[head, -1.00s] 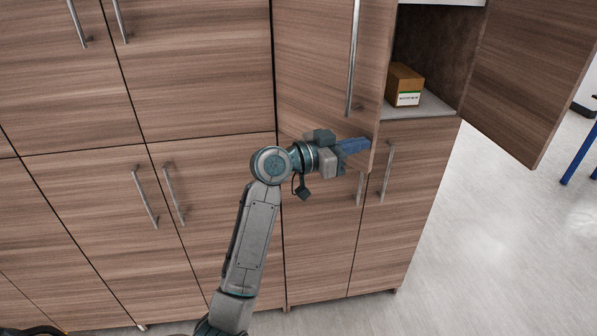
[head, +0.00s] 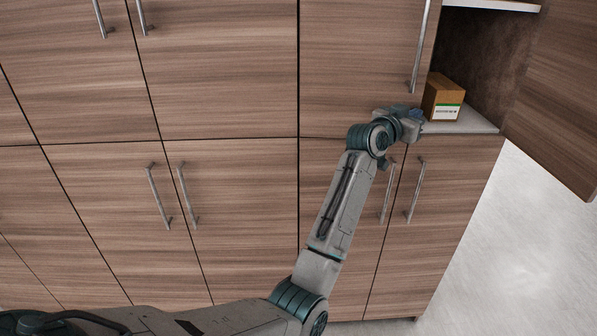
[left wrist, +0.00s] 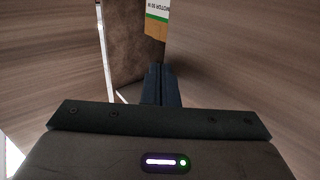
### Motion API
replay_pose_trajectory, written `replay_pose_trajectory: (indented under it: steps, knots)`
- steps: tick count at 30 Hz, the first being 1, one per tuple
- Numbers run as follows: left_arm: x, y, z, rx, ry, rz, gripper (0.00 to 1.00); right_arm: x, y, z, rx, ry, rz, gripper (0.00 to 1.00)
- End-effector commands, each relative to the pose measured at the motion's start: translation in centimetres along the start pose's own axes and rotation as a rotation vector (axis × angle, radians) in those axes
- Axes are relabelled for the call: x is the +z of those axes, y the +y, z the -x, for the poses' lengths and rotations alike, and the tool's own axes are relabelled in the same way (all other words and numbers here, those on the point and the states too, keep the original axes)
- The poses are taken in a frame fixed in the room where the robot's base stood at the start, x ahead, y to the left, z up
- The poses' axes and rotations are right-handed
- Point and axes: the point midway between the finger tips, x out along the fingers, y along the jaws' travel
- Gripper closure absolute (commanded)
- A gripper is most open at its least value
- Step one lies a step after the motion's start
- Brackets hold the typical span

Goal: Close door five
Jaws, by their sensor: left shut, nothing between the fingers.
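No door number is visible, so I cannot tell which door is door five. In the head view, the upper wooden door (head: 360,70) with a long vertical handle (head: 420,45) now lies nearly flush with the cabinet front. I cannot tell if it is fully shut. The door to its right (head: 562,105) stands wide open. My left gripper (head: 416,114) is shut and empty at the lower right corner of the nearly flush door; contact is unclear. Its dark fingers show in the left wrist view (left wrist: 161,85). My right gripper is out of view.
A brown box (head: 442,97) with a green and white label sits on the pale shelf (head: 468,122) in the open compartment. It partly shows in the left wrist view (left wrist: 156,22). Lower doors with handles look closed. Floor is clear at right.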

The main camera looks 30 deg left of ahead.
Motion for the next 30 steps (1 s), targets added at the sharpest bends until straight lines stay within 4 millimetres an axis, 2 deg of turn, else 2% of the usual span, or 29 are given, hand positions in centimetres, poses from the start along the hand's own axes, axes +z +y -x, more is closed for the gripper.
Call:
replay_pose_trajectory:
  steps: [3, 10, 20, 30]
  knots:
    - [0.1, -1.1, -1.2, 0.004, -0.001, 0.000, 1.00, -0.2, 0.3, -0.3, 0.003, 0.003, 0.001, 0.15]
    - [0.1, -2.1, -2.3, 0.006, -0.002, 0.001, 1.00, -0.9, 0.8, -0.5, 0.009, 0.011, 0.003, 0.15]
    - [-0.1, -2.3, -2.5, 0.005, 0.002, 0.000, 1.00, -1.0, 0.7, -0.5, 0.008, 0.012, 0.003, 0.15]
    - [-0.4, -2.2, -2.5, 0.004, 0.006, -0.001, 1.00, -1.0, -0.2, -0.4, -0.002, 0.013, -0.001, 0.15]
